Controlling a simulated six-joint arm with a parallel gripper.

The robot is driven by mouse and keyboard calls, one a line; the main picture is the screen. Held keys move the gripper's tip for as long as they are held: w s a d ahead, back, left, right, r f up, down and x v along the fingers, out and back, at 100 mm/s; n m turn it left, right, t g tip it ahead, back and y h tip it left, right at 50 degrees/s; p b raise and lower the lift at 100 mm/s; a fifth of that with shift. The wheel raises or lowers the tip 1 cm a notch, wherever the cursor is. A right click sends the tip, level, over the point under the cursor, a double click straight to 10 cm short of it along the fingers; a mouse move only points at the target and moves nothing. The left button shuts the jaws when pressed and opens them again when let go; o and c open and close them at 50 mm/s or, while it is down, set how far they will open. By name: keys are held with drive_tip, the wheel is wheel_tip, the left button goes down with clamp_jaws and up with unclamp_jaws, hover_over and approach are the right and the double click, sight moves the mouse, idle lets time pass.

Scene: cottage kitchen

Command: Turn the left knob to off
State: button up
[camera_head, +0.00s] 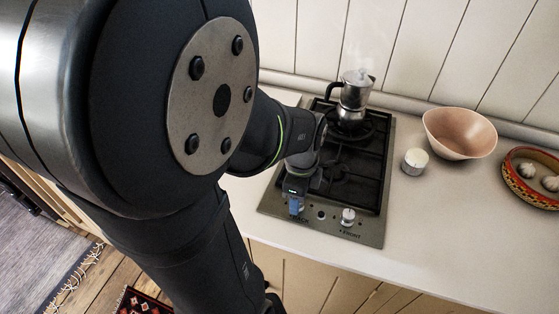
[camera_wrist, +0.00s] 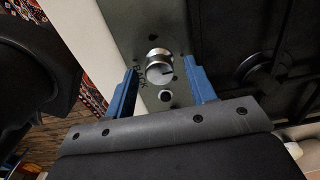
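The left knob (camera_wrist: 159,68) is a silver round knob with a dark pointer line toward the right of the wrist view, beside the label BACK. My gripper (camera_wrist: 160,65) is open, with its blue fingers on either side of the knob. I cannot tell whether they touch it. In the head view my gripper (camera_head: 296,207) is over the left front of the hob (camera_head: 375,232) and hides the left knob. The right knob (camera_head: 348,216), by the label FRONT, is in plain view.
A steaming moka pot (camera_head: 352,98) stands on the back burner. A small round button (camera_head: 321,214) lies between the knobs. Right of the hob are a white-topped timer-like cylinder (camera_head: 415,162), a pink bowl (camera_head: 461,134) and a patterned bowl (camera_head: 530,188). The front right counter is clear.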

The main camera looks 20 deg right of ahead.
wheel_tip(320, 180, up, 18)
drive_tip(key=shift+f, duration=0.25)
idle(0.4)
drive_tip(key=shift+f, duration=0.1)
wheel_tip(320, 180, down, 17)
drive_tip(key=shift+f, duration=0.2)
idle(0.5)
drive_tip(key=shift+r, duration=0.1)
